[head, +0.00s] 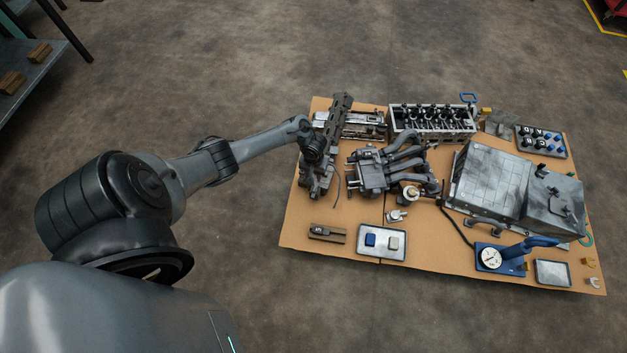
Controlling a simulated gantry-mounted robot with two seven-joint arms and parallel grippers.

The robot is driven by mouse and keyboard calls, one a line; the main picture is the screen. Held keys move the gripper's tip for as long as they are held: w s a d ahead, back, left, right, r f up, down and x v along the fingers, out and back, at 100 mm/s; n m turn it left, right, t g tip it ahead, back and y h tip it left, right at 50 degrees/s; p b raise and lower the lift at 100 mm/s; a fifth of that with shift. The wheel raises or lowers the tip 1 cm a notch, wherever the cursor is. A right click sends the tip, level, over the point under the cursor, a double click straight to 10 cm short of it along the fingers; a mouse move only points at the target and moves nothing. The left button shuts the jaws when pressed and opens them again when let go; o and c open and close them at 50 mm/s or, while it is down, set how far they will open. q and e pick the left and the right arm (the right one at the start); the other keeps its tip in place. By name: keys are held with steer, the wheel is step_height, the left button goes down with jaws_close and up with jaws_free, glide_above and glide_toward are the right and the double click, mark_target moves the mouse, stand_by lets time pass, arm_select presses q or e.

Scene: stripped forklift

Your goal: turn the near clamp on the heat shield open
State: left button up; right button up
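A broad grey sheet-metal part (490,178), which looks like the heat shield, lies at the right of the cardboard-covered work surface. Small dark fittings (484,228) sit along its near edge. They are too small to tell which is the near clamp or how it is turned. My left arm reaches in from the left, and my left gripper (316,183) is over the left end of the surface, well away from the sheet-metal part. Its fingers blend into dark metal there, so I cannot tell whether they are open. My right gripper is out of view.
A pipe manifold (390,165) stands between my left gripper and the sheet-metal part. A cylinder head (433,120) lies behind. A tray with blue and pale blocks (381,243) and a blue gauge stand (510,255) are in front. Bare cardboard (430,240) lies between them.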

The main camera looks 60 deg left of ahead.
mark_target(315, 188)
arm_select(q)
steer(key=f+b, duration=0.2)
steer(key=f, duration=0.1)
steer(key=f+b, duration=0.3)
steer(key=f, duration=0.1)
steer(key=f+b, duration=0.3)
steer(key=shift+w+d+f, duration=0.1)
steer(key=shift+d+f, duration=0.15)
steer(key=shift+d, duration=0.05)
jaws_close()
